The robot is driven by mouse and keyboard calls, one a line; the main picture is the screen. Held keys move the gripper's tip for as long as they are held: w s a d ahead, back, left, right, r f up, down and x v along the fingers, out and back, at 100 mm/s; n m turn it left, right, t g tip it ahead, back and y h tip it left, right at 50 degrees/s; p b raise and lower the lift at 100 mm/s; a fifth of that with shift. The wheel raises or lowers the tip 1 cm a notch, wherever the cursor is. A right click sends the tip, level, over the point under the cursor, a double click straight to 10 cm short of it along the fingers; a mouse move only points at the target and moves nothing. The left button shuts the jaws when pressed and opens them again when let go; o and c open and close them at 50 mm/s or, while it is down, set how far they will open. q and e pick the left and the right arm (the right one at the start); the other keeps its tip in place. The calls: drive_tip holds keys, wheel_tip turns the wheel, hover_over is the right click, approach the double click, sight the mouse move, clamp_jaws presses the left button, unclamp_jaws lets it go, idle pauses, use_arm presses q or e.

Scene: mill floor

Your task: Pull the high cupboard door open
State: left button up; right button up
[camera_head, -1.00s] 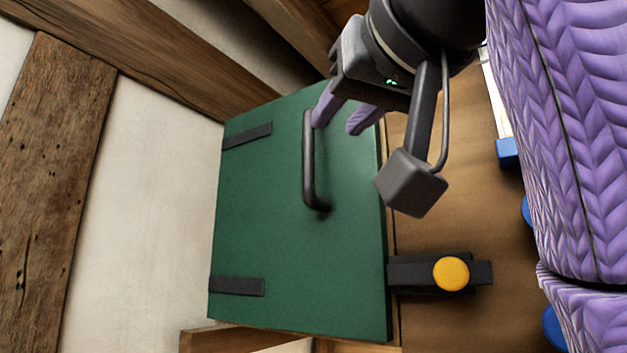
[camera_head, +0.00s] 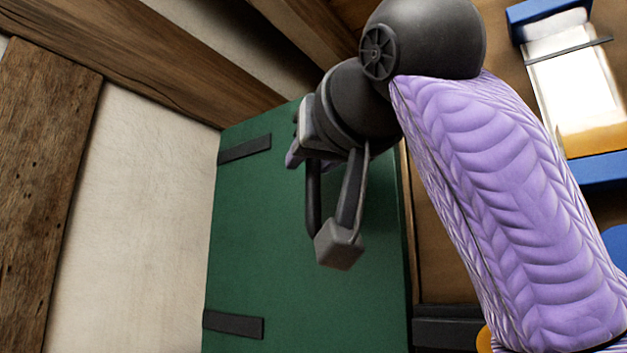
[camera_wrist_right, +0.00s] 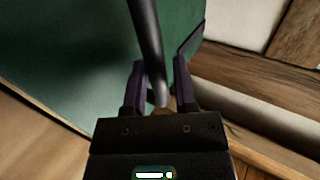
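The cupboard door (camera_head: 255,240) is a green panel with two dark hinge straps at its left edge in the head view. It looks closed, but a small gap would be hard to see. Its dark bar handle (camera_head: 313,200) is partly hidden behind my right gripper (camera_head: 293,155). In the right wrist view the handle (camera_wrist_right: 146,35) runs between the two fingers of my right gripper (camera_wrist_right: 160,68). The fingers stand apart, with a visible gap between the handle and the right-hand finger. My left gripper is not in view.
Wooden beams (camera_head: 45,150) and a pale wall (camera_head: 140,190) lie left of the door. A dark fitting (camera_head: 445,325) sits right of the door's lower edge. Blue and white things (camera_head: 570,80) stand at the upper right. My purple-sleeved right arm covers much of the right side.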

drive_tip(key=shift+w, duration=0.15)
clamp_jaws()
drive_tip(key=shift+f, duration=0.1)
idle(1.0)
